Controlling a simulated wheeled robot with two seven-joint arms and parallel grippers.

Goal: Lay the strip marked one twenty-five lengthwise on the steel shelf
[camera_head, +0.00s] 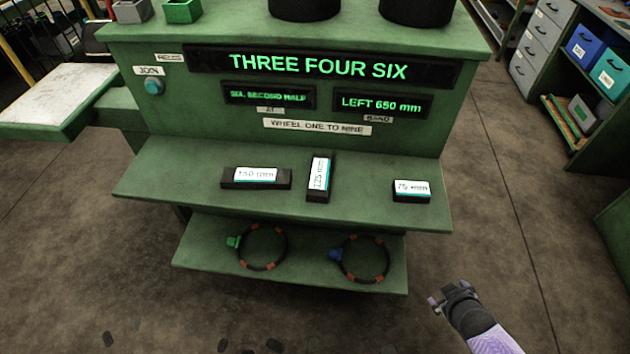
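The strip marked 125 mm (319,184) is a short black block with a white label whose text runs sideways. It lies on the upper green ledge (150,180), pointing front to back, between two other strips. Which surface is the steel shelf is not labelled; a pale flat top (60,98) stands at the left, beside the green bench. My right gripper (448,296) is at the lower right, over the floor, open and empty, well apart from the strips. My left gripper is out of view.
A 150 mm strip (256,176) lies to the left and a 75 mm strip (411,190) to the right. The lower ledge (210,255) holds two dark rings, with a green (234,242) and a blue fitting (335,255). Display panels (320,66) rise behind.

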